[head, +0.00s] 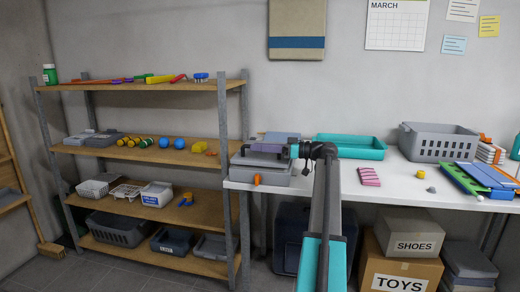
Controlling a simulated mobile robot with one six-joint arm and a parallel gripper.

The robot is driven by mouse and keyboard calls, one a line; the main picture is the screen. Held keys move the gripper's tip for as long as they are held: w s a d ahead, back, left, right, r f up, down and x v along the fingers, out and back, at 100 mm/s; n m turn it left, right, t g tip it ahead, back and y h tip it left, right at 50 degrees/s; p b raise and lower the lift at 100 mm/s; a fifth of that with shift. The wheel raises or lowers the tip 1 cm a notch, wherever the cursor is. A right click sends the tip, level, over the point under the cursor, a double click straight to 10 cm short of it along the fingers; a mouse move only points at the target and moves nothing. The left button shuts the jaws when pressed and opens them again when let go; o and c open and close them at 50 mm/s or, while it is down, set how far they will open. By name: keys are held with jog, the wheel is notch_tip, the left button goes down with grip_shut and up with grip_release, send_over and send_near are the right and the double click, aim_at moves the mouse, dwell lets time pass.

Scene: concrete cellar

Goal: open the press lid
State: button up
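The press (275,180) is a grey, low, box-like thing at the left end of the white table. A flat grey slab that looks like its lid (258,160) lies over it and seems to be down. A small orange piece (257,179) stands at its front. My gripper (292,151) reaches in from the right, at the press's upper right side. A purple-grey block (268,147) shows just left of my gripper, above the slab. I cannot tell whether my gripper touches it, or whether its fingers are open or shut.
A teal tray (350,153) and a grey basket (436,146) stand along the back of the table (395,190). A pink striped item (368,176) lies right of my arm. A loaded shelf unit (160,153) stands close left of the table. The table's front middle is mostly clear.

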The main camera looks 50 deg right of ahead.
jog(key=shift+w, duration=0.1)
grip_shut()
jog(key=shift+a+r, duration=0.1)
jog(key=shift+r, duration=0.05)
